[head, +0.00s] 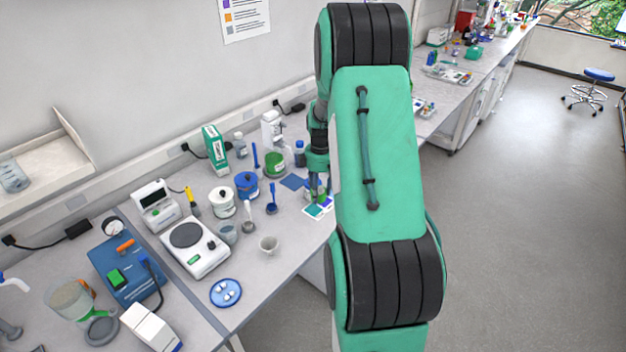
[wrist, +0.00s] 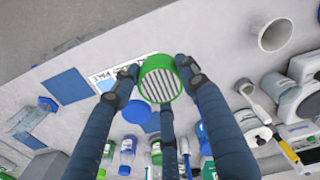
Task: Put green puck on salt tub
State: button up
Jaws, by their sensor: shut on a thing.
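The green puck (wrist: 158,82), a round disc with a green rim and a pale striped face, is held between the fingers of my gripper (wrist: 160,76) in the wrist view. In the head view my gripper (head: 318,180) is above the right part of the bench, by a coloured card, partly hidden by my arm; the puck is not clear there. Several lidded tubs stand to its left: a white tub (head: 222,203), a blue tub (head: 246,187) and a green tub (head: 275,164). Their labels are too small to read, so I cannot tell which is the salt tub.
A balance (head: 194,247), a small white cup (head: 269,245), a blue dish (head: 226,292) and a blue device (head: 130,268) stand to the left. A coloured card (head: 318,209) lies below my gripper. Bottles stand behind.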

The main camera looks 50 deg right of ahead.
jog(key=w+d, duration=0.3)
jog(key=w+d+f, duration=0.1)
jog(key=w+d, duration=0.6)
jog(key=w, duration=0.1)
jog(key=shift+w+d+f, duration=0.2)
jog(key=shift+d+f, duration=0.05)
jog(key=shift+f, duration=0.05)
jog(key=shift+f, duration=0.1)
jog(key=shift+f, duration=1.65)
jog(key=o, duration=1.3)
jog(key=shift+f, duration=0.1)
notch_tip(320, 180, up, 12)
jog(key=shift+s+r, duration=0.1)
jog(key=shift+s, duration=0.05)
